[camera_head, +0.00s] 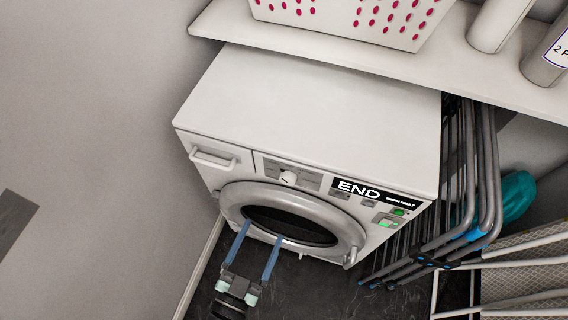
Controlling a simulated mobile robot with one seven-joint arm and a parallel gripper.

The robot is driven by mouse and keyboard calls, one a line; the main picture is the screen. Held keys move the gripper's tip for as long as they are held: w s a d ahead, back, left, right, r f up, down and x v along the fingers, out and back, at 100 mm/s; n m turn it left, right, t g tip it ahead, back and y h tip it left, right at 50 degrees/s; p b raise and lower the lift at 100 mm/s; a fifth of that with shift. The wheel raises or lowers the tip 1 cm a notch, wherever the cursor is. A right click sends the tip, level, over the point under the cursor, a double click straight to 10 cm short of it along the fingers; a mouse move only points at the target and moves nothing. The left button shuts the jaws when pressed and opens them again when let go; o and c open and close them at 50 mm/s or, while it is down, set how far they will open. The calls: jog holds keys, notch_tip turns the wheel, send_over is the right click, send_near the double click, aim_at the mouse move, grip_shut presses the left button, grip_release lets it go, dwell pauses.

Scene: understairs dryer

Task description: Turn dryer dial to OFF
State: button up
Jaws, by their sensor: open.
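The white dryer (305,110) stands in the middle of the view, its front facing me. Its dial (288,178) is a small round white knob on the upper front panel, above the round door (293,222). The dial's exact pointer position is too small to read. A black display (372,192) to the right of the dial reads "END". My gripper (257,233) is in front of the lower left part of the door, below and left of the dial. Its two blue fingers are spread apart with nothing between them.
A white shelf (400,66) above the dryer holds a basket (350,22) and containers (497,24). Folded grey racks (466,180) stand close to the dryer's right side. A grey wall (100,120) is at the left. Dark floor (310,290) shows in front.

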aim_at(286, 181)
jog(key=x, duration=1.2)
jog(key=shift+w+d, duration=0.15)
jog(key=shift+w, duration=0.2)
grip_shut()
